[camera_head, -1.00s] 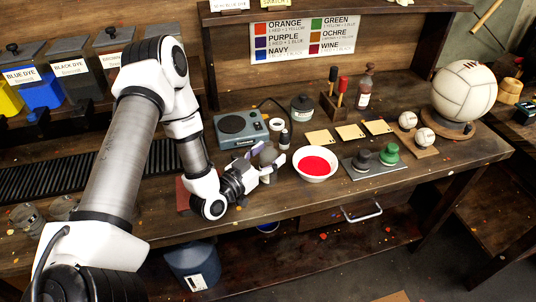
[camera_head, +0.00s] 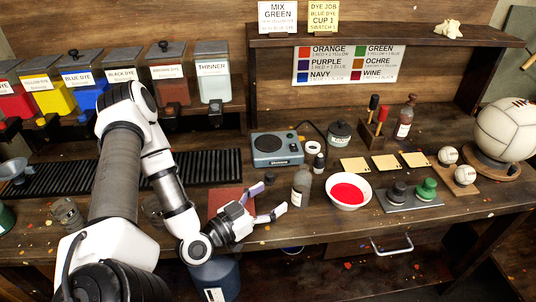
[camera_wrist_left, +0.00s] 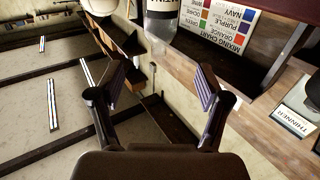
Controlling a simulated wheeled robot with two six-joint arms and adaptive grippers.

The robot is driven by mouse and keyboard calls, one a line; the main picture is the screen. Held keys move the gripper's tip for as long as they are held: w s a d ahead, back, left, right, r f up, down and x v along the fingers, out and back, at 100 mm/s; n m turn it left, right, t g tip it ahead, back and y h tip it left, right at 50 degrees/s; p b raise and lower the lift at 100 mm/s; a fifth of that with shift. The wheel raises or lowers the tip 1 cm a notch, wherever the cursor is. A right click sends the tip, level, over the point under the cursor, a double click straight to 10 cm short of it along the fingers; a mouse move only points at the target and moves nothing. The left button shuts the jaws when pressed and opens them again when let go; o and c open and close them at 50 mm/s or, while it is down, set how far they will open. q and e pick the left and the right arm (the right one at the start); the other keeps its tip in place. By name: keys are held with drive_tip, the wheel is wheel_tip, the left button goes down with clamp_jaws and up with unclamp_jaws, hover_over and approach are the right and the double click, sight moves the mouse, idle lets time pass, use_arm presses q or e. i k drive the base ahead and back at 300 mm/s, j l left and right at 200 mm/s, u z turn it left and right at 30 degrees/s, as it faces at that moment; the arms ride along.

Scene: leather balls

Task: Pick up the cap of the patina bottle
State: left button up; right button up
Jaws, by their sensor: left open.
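A clear bottle (camera_head: 301,187) stands on the bench to the right of my left gripper, left of the white bowl. It also shows at the top of the left wrist view (camera_wrist_left: 160,24), cut off by the edge, with a white label only partly readable. It seems to be the patina bottle; its cap is out of the wrist view and not clear in the head view. My left gripper (camera_head: 268,200) is open and empty, its fingers pointing toward the bottle, apart from it. The open fingers also show in the wrist view (camera_wrist_left: 160,85). My right gripper is not in view.
The bowl of red liquid (camera_head: 331,204) stands right of the bottle. A small dark-topped container (camera_head: 319,165) and a blue-grey scale (camera_head: 262,161) stand behind. A brown bottle (camera_head: 400,130) stands farther back.

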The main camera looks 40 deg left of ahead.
sight(269, 175)
drive_tip(key=u, duration=1.35)
